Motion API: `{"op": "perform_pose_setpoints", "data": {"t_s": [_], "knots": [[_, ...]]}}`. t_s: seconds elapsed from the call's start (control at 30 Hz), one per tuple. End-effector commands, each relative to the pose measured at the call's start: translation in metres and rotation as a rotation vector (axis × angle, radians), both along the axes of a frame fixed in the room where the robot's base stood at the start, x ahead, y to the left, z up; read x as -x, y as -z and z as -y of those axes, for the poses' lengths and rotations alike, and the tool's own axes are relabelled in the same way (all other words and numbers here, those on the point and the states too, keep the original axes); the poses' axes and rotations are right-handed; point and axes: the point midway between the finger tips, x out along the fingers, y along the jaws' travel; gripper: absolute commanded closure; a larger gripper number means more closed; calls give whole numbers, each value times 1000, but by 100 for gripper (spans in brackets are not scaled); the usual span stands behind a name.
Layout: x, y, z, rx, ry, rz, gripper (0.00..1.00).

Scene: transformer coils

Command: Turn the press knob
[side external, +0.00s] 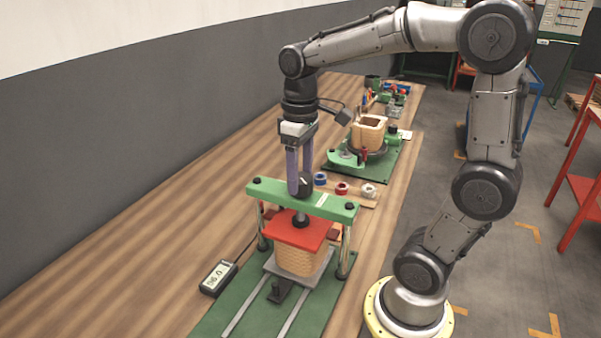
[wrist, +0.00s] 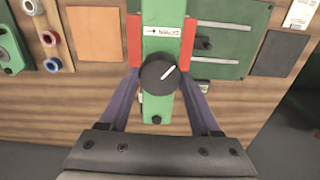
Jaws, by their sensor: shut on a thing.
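The black round press knob (side external: 304,183) sits on top of the green press crossbar (side external: 325,204). In the wrist view the knob (wrist: 158,74) shows a white pointer line aimed up and to the right. My gripper (side external: 299,182) reaches straight down over it, with one blue-grey finger on each side, shut on the knob. The wrist view shows my gripper (wrist: 160,82) with its fingertips partly hidden beside the knob. Under the crossbar a red press plate (side external: 297,232) lies over a tan wound coil (side external: 298,262). A label with an arrow (wrist: 162,31) is on the crossbar.
A digital readout (side external: 218,278) lies on the wooden bench left of the press's green base (side external: 235,312). Blue, red and white rolls (side external: 342,188) lie behind the press. A second coil fixture (side external: 368,133) stands farther back. The bench's left side is clear.

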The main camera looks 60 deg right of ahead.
Motion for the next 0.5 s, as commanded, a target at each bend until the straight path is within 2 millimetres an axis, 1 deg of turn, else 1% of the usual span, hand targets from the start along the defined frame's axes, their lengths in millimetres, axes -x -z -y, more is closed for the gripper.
{"op": "perform_pose_setpoints", "data": {"t_s": [0.5], "knots": [[-1,-2,0,2,-489,6,92]]}}
